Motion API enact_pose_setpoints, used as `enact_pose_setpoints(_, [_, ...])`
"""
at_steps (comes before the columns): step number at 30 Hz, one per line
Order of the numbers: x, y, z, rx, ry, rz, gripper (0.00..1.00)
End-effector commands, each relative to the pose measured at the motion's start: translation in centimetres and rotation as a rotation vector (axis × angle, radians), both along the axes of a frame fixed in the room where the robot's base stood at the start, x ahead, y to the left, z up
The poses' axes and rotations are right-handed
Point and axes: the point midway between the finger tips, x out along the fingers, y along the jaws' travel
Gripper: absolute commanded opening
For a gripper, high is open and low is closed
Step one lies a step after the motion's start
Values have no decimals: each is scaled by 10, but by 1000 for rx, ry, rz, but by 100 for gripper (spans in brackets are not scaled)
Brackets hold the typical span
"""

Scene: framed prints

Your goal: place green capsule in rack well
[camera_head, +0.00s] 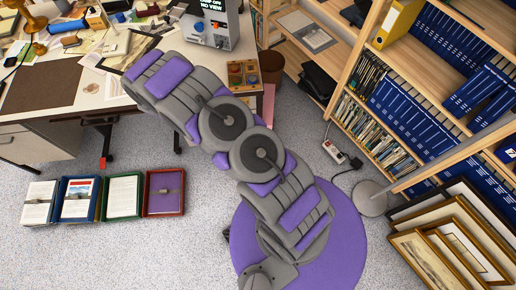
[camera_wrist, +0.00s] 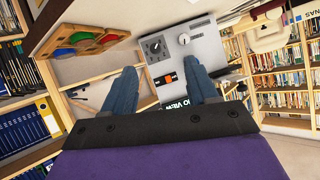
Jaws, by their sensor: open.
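In the wrist view my gripper (camera_wrist: 160,66) is open, with two blue-grey fingers spread apart and nothing between them. In the head view the rack (camera_head: 243,75) sits at the desk's right end, just below the grey instrument. I cannot make out a separate green capsule in either view. In the head view my arm reaches from lower centre up to the desk, and its fingers cannot be made out.
A grey instrument (camera_head: 210,28) with knobs and a screen stands beside the rack; it also shows in the wrist view (camera_wrist: 178,55). The desk (camera_head: 120,90) is cluttered at left. Bookshelves (camera_head: 400,85) stand right, framed prints (camera_head: 430,258) lower right. Several coloured boxes (camera_head: 123,196) lie on the floor.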

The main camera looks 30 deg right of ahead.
Motion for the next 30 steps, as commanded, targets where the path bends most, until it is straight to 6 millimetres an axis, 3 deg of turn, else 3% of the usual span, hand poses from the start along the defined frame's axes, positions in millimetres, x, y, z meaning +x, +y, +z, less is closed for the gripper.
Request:
enact_pose_setpoints(1, [7,7,19,40,1,38,58])
enact_pose_setpoints(7, [11,44,76,188,66,217,58])
enact_pose_setpoints(14, [-21,82,139,319,179,419,58])
enact_pose_setpoints(23, [-115,111,208,415,388,647,58])
enact_pose_setpoints(30, [-222,112,247,439,601,782,58])
